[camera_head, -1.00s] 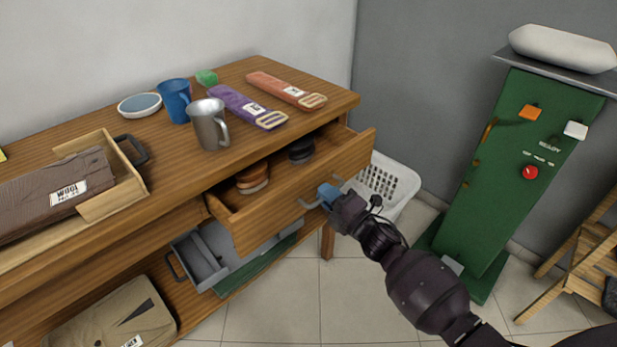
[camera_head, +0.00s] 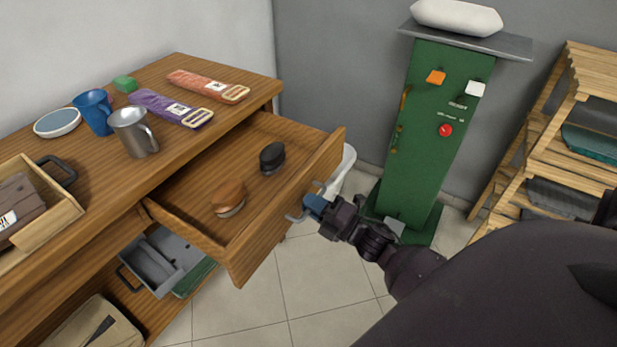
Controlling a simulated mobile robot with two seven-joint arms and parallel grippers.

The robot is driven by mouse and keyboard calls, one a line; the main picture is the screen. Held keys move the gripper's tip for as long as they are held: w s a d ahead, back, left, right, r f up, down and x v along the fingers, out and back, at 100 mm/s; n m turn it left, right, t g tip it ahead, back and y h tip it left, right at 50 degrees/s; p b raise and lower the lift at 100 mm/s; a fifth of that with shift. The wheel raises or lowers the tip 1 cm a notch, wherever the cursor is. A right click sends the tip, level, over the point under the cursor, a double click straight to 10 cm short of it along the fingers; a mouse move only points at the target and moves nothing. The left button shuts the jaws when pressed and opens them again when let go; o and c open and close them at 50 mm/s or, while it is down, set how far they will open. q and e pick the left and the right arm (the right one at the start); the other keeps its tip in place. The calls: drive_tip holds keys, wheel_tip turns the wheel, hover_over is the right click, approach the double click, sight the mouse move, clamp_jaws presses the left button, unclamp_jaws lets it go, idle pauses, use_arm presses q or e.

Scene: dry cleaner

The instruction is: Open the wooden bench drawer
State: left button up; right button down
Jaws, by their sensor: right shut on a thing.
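The wooden bench drawer (camera_head: 190,217) is pulled well out from under the right end of the wooden bench (camera_head: 190,70). Inside it lie a brown brush (camera_head: 229,197) and a black brush (camera_head: 272,157). My right gripper (camera_head: 310,207) is shut on the drawer's grey handle (camera_head: 295,217) at the drawer front. Its fingertips partly hide the handle. My left gripper is not in view.
On the bench top stand a metal mug (camera_head: 133,132), a blue mug (camera_head: 94,112), a dish (camera_head: 58,122) and two straps. A green machine (camera_head: 432,140) and wooden shelves (camera_head: 545,150) stand to the right. A white basket (camera_head: 342,172) is behind the drawer front.

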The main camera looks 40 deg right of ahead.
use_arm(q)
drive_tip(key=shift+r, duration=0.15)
use_arm(e)
drive_tip(key=c, duration=1.2)
unclamp_jaws()
drive_tip(key=v, duration=1)
drive_tip(key=shift+s+d, duration=0.15)
drive_tip(key=shift+s, duration=0.25)
use_arm(q)
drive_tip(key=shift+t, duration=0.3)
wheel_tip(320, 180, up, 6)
drive_tip(key=p, duration=0.6)
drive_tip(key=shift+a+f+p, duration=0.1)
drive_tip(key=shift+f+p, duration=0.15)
drive_tip(key=shift+p, duration=0.15)
use_arm(e)
drive_tip(key=s+a+m+g+h, duration=0.2)
drive_tip(key=s+a+m, duration=0.1)
drive_tip(key=m, duration=0.4)
drive_tip(key=s+a+f+m+g+h, duration=0.1)
drive_tip(key=s+a+m+g+h, duration=0.1)
drive_tip(key=s+m, duration=0.3)
drive_tip(key=s+a+m+g+h, duration=0.3)
drive_tip(key=s+a+m+g, duration=0.1)
drive_tip(key=m, duration=0.4)
drive_tip(key=shift+s+f+m, duration=0.2)
drive_tip(key=shift+s+m, duration=0.2)
